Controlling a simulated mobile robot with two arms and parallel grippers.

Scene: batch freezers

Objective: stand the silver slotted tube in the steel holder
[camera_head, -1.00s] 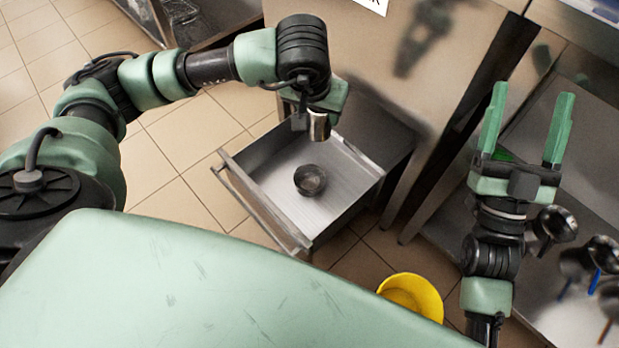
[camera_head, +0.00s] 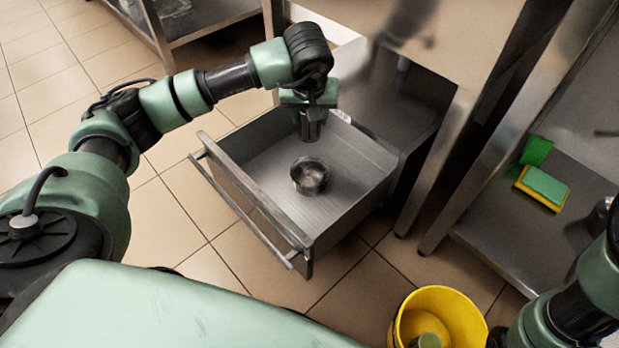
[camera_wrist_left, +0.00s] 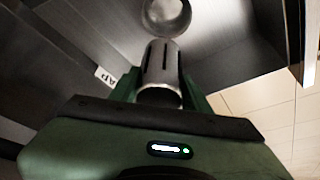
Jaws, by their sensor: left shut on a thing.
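The silver slotted tube (camera_wrist_left: 161,66) is held between the fingers of my left gripper (camera_head: 311,108), which is shut on it. In the left wrist view, the tube points away from my left gripper (camera_wrist_left: 160,84), toward a round steel holder (camera_wrist_left: 166,14). In the head view, the holder (camera_head: 309,176) stands open-topped on the floor of an open drawer. My left gripper is above the drawer's back part, behind the holder in the picture. The tube and holder appear apart. My right gripper is outside the head view.
The steel drawer (camera_head: 250,211) has raised walls around the holder. A yellow bucket (camera_head: 462,318) stands on the tiled floor at the lower right. A yellow-green sponge (camera_head: 543,188) lies on the steel shelf (camera_head: 490,232) at right.

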